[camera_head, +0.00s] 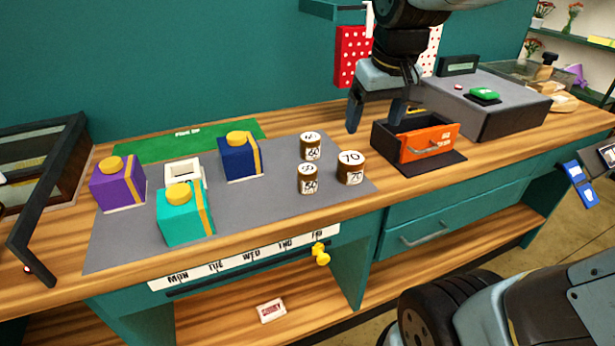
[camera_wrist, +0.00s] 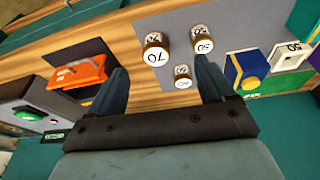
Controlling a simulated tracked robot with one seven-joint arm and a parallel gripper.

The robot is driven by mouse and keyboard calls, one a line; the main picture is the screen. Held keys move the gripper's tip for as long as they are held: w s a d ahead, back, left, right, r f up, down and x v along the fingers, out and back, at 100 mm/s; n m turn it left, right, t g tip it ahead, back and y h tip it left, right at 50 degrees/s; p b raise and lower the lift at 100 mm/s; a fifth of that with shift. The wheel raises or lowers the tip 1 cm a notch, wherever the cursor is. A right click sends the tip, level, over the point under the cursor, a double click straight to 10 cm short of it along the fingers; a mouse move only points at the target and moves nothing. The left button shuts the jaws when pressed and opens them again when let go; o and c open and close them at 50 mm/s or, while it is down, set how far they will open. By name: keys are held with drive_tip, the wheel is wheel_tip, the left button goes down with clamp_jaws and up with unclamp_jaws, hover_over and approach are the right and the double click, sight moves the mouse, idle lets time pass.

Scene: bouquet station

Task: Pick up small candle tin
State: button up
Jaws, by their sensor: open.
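Three brown candle tins with white numbered lids stand on the grey mat. The tin that looks smallest in the wrist view (camera_wrist: 183,76) seems to be the back tin (camera_head: 310,147); its number is hard to read. The tin marked 50 (camera_head: 307,180) stands in front of it and also shows in the wrist view (camera_wrist: 203,40). The largest, marked 70 (camera_head: 351,169), is at the right and in the wrist view (camera_wrist: 156,51). My gripper (camera_head: 375,124) is open and empty, above and right of the tins. In the wrist view (camera_wrist: 162,70), the smallest tin appears between the fingers.
An orange-fronted drawer box (camera_head: 430,142) stands right of the tins, close below my gripper. Purple (camera_head: 118,186), teal (camera_head: 185,217) and blue (camera_head: 240,160) gift boxes and a white holder (camera_head: 183,172) stand left. A grey block (camera_head: 490,103) is far right.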

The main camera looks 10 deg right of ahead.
sight(310, 169)
drive_tip(key=w+a+f+n+g, duration=0.3)
drive_tip(key=w+a+f, duration=0.4)
drive_tip(key=w+a, duration=0.25)
drive_tip(key=f, duration=0.5)
drive_tip(key=a+f, duration=0.1)
drive_tip(key=f, duration=0.2)
drive_tip(key=shift+s+f, duration=0.2)
drive_tip(key=shift+f, duration=0.15)
drive_tip(key=shift+a+f, duration=0.15)
drive_tip(key=shift+f, duration=1.15)
drive_tip(key=shift+a+f, duration=0.1)
drive_tip(key=shift+f, duration=1.2)
drive_tip(key=c, duration=1.2)
drive_tip(key=shift+o, duration=0.2)
drive_tip(key=shift+r, duration=0.1)
